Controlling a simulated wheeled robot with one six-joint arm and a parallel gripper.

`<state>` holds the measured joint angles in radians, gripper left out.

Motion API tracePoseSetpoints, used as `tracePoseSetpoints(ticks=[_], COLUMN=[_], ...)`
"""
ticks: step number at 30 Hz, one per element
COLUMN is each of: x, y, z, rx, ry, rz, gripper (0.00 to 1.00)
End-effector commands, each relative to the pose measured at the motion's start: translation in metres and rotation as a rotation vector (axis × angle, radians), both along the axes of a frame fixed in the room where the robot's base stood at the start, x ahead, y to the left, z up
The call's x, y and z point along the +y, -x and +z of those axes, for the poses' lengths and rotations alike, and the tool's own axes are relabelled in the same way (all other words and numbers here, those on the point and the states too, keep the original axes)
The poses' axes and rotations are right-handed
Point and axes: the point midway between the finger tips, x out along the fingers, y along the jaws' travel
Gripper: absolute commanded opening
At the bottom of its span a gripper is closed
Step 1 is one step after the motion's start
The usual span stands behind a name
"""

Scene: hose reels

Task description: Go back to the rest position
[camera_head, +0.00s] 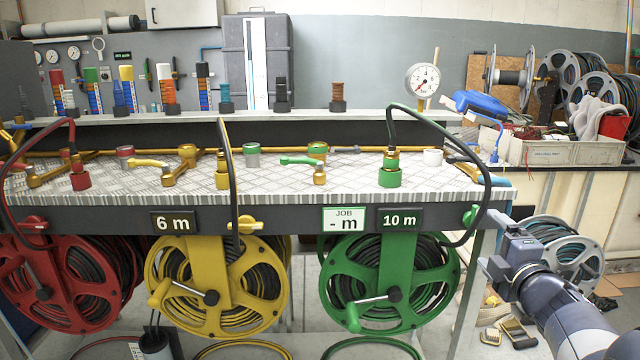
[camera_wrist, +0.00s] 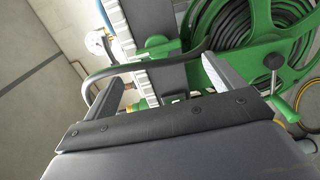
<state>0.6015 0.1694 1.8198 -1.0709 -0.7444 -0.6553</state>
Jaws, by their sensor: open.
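My gripper (camera_head: 490,240) is at the right end of the bench in the head view, beside the green hose reel (camera_head: 392,285). Its jaws stand apart. In the wrist view the two fingers of my gripper (camera_wrist: 152,92) are spread, with nothing held between them. The green reel (camera_wrist: 262,45) and a dark looped hose (camera_wrist: 125,68) lie beyond the fingers. I cannot tell how far they are from the fingertips. The green reel's crank handle (camera_wrist: 275,62) is near the right finger.
A red reel (camera_head: 70,280) and a yellow reel (camera_head: 218,285) hang left of the green one. The metal bench top (camera_head: 280,185) carries several fittings. A dark hose loop (camera_head: 487,190) bulges off the bench's right end, near my arm. A side counter (camera_head: 590,168) stands behind my arm.

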Motion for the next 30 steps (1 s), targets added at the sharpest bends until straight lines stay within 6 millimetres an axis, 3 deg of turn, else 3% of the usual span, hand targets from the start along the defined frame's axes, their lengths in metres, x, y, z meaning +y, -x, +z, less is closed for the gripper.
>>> tracePoseSetpoints(ticks=[11,13,30], x=[0.003,0.003,0.001], y=[-0.073,-0.074,-0.073], z=[-0.002,0.006,0.008], rx=[-0.002,0.002,0.025], ry=[0.0,-0.068,-0.715], rz=[0.002,-0.001,-0.004], gripper=[0.89,0.89,0.89])
